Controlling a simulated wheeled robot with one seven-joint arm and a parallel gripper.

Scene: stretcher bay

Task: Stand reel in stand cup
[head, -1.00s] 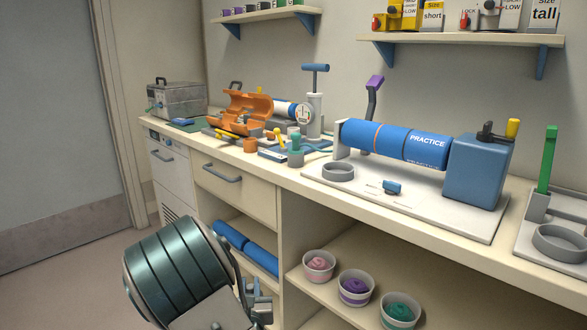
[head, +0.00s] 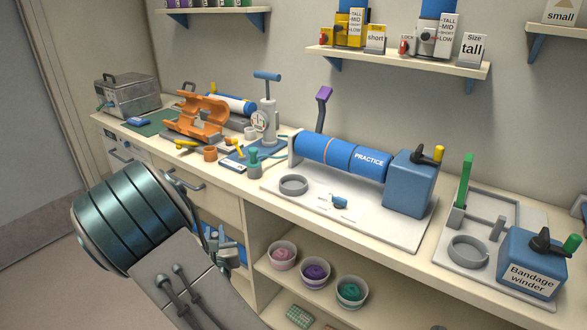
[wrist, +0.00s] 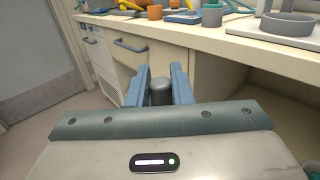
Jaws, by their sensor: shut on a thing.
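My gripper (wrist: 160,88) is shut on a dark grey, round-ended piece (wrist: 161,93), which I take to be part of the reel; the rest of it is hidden. In the head view my gripper (head: 222,243) is low in front of the bench, left of the open shelf, and the held piece is hard to make out. A grey ring-shaped cup (head: 293,185) sits on the white board with the blue practice roller. Another grey cup (head: 468,251) is on the bandage winder's board at the right. I cannot tell which is the stand cup. Both look empty.
The bench edge (head: 330,262) lies between my gripper and the cups. A blue practice roller (head: 340,158), a blue bandage winder (head: 530,263) and a green post (head: 462,185) stand on the bench. Three bowls (head: 315,273) fill part of the shelf below.

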